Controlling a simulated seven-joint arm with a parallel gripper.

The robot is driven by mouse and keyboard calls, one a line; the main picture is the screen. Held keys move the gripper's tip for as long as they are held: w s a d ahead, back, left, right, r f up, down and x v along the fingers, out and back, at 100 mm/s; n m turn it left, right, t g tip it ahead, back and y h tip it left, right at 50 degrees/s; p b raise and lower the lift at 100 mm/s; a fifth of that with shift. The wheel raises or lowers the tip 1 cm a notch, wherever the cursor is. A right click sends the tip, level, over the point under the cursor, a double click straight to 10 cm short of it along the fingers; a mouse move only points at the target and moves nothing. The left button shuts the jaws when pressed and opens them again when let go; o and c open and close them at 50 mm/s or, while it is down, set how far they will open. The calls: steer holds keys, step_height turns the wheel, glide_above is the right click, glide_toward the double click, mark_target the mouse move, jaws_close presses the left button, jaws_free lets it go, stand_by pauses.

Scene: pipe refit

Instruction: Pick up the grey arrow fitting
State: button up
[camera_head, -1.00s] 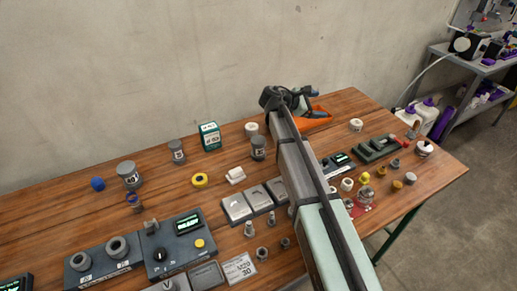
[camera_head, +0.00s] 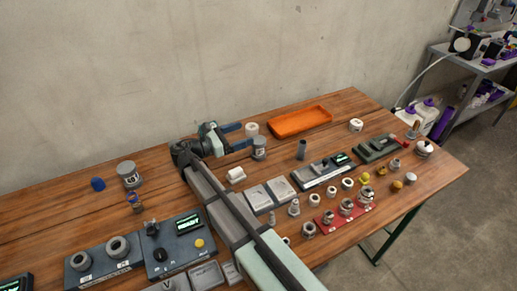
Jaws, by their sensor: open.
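My gripper (camera_head: 240,136) is open and empty over the back middle of the table, its two blue fingers apart and pointing right. A grey labelled can (camera_head: 259,148) stands just right of the lower fingertip. I cannot tell whether they touch. Several grey fittings stand on the table, among them a tall dark grey cylinder (camera_head: 302,150), a small upright grey fitting (camera_head: 294,208) and another grey fitting (camera_head: 272,219). The arrow mark is too small to make out, so I cannot tell which is the grey arrow fitting. My arm hides part of the table's middle.
An orange tray (camera_head: 298,121) lies empty at the back. A white roll (camera_head: 251,129) stands by the upper fingertip. A red holder (camera_head: 325,221) with fittings and control boxes (camera_head: 174,245) stand toward the front. Another grey can (camera_head: 128,174) and a blue object (camera_head: 98,184) stand left.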

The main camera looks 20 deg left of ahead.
mark_target(259, 143)
step_height(259, 143, down, 7)
steer(key=shift+r, duration=0.1)
steer(key=shift+f+x, duration=0.2)
steer(key=shift+x, duration=3.6)
steer(key=shift+c, duration=0.4)
steer(key=c, duration=1.1)
